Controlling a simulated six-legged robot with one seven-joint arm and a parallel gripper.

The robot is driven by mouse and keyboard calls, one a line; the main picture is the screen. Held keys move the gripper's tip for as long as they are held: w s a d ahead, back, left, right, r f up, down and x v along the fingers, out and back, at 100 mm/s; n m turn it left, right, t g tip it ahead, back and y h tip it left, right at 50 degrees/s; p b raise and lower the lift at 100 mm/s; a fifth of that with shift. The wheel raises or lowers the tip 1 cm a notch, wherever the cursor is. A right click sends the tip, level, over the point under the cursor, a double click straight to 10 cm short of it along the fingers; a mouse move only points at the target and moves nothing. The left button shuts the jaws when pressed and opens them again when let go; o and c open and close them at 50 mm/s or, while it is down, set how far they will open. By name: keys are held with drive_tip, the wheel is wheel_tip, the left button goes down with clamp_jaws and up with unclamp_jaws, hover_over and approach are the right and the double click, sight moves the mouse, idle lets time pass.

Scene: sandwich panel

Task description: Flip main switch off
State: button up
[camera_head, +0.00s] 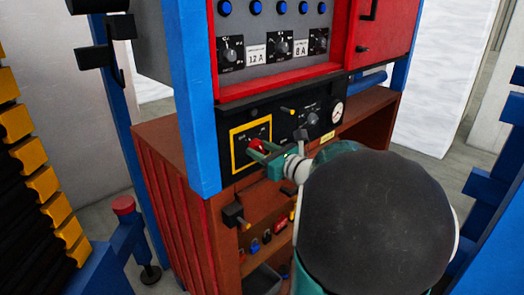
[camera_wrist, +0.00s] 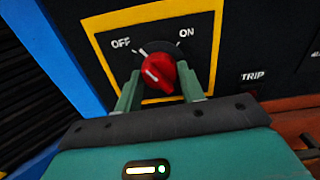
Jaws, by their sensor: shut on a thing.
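The main switch (camera_wrist: 158,72) is a red rotary knob on a black plate with a yellow border, marked OFF at left and ON at right in the wrist view. Its white mark points up and left, toward the OFF side. In the head view the red knob (camera_head: 256,145) sits low on the black panel. My gripper (camera_wrist: 160,82) is at the knob, its two green fingers on either side of it, shut on it. The gripper also shows in the head view (camera_head: 264,150), where my arm hides part of the panel to the right.
The black panel also carries a second knob (camera_head: 312,118), a yellow lever (camera_head: 288,111) and a round gauge (camera_head: 338,110). A blue post (camera_head: 190,100) stands close at the left. Several coloured padlocks (camera_head: 267,236) hang below. A TRIP label (camera_wrist: 253,76) is right of the switch.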

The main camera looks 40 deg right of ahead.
drive_tip(key=shift+n, duration=1.3)
drive_tip(key=o, duration=1)
drive_tip(key=shift+c, duration=0.2)
drive_tip(key=s, duration=1.4)
drive_tip(key=shift+d, duration=0.25)
drive_tip(key=shift+w, duration=0.1)
